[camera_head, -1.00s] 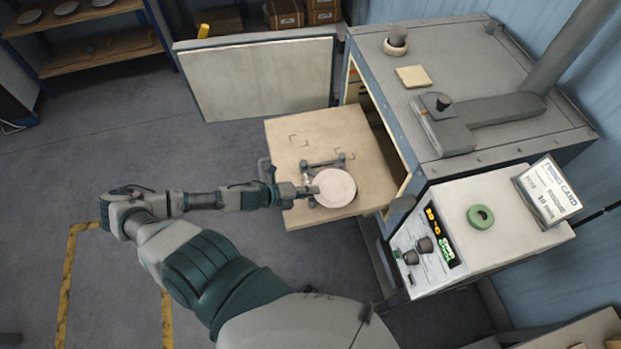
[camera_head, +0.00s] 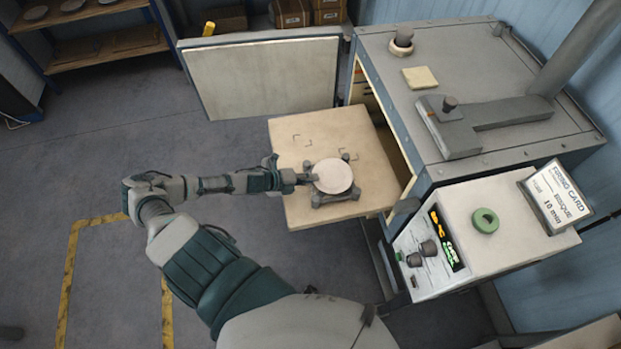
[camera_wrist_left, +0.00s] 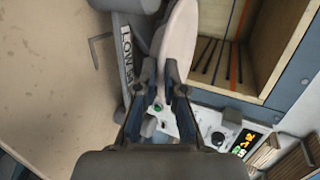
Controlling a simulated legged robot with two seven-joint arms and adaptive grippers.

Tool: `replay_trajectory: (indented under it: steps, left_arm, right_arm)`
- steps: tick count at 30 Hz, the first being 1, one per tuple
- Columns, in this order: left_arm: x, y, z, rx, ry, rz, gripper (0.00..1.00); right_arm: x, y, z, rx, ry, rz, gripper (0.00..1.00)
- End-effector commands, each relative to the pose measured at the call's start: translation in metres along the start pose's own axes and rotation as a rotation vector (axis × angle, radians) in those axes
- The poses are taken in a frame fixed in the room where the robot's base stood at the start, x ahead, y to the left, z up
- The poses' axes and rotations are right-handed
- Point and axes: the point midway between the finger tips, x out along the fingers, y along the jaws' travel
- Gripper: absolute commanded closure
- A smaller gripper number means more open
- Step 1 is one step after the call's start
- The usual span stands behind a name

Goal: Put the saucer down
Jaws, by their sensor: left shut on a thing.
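The pale round saucer (camera_head: 333,176) is over a small grey stand (camera_head: 320,200) on the wooden shelf at the dryer's opening. In the head view the stand's knobs show around its rim. My left gripper (camera_head: 309,178) is shut on the saucer's left edge. In the left wrist view the saucer (camera_wrist_left: 179,40) is between the two fingers of the gripper (camera_wrist_left: 158,75), seen nearly edge-on. The stand (camera_wrist_left: 126,60) there bears the word "LOWER" and is just left of the saucer. I cannot tell whether saucer and stand touch. My right gripper is out of view.
The shelf (camera_head: 290,150) has free room behind the stand, with corner marks on it. The dryer (camera_head: 490,90) stands at the right, its door (camera_head: 262,80) open at the back. A control box (camera_head: 500,225) with a green ring is at the front right.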

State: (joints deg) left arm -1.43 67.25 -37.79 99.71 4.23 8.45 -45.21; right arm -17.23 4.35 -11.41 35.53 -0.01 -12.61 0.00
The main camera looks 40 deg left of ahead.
Motion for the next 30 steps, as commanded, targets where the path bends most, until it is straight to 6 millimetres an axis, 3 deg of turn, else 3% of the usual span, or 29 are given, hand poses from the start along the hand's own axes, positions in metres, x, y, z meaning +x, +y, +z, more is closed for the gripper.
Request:
replay_trajectory:
  steps: [1,3,4,17,30]
  left_arm:
    - [0.0,0.001,0.0,0.0,0.0,0.0,0.86]
    - [0.0,0.001,0.0,0.0,0.0,0.001,0.69]
    - [0.0,0.001,0.0,-0.001,0.0,0.001,0.66]
    - [-0.008,0.001,-0.002,-0.002,0.0,0.003,0.66]
    - [-0.07,-0.001,-0.002,-0.004,0.001,0.005,0.66]
  right_arm:
    - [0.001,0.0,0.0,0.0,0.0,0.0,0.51]
    - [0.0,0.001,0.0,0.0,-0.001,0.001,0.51]
    - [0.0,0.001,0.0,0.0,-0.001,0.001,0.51]
    - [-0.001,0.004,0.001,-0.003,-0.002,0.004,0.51]
    - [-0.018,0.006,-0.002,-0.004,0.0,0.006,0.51]
